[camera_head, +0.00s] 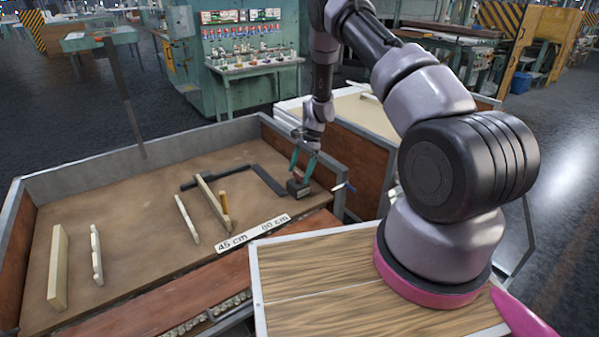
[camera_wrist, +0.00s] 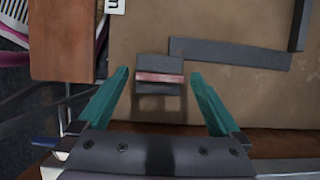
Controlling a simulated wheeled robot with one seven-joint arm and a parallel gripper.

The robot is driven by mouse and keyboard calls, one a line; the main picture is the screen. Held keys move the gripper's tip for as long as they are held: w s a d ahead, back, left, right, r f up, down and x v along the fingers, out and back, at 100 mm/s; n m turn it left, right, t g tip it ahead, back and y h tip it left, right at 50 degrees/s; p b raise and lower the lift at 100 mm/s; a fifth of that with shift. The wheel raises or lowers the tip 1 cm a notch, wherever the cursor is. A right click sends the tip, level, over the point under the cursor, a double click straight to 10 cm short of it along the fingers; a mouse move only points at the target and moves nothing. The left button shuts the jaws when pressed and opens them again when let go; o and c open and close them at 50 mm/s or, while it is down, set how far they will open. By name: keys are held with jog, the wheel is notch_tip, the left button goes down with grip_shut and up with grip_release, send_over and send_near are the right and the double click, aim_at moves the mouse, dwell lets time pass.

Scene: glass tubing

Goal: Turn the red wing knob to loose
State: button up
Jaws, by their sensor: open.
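The red wing knob (camera_wrist: 160,77) is a flat reddish bar lying across a dark grey block (camera_wrist: 172,62) in the wrist view. In the head view the block (camera_head: 298,188) sits on the brown bench top near its right side; the red bar cannot be made out there. My gripper (camera_head: 299,172) points down just above the block. In the wrist view its teal fingers (camera_wrist: 160,80) are spread wide, one on each side of the knob with gaps between. Whether the fingertips are down at knob height cannot be told.
Dark flat bars (camera_head: 268,180) lie beside the block. A white strip (camera_head: 252,233) marked 45 cm and 80 cm lies at the front. Several pale wooden pieces (camera_head: 58,268) and an orange peg (camera_head: 224,203) stand further left.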

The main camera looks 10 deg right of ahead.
jog(key=shift+f, duration=0.15)
jog(key=c, duration=1.3)
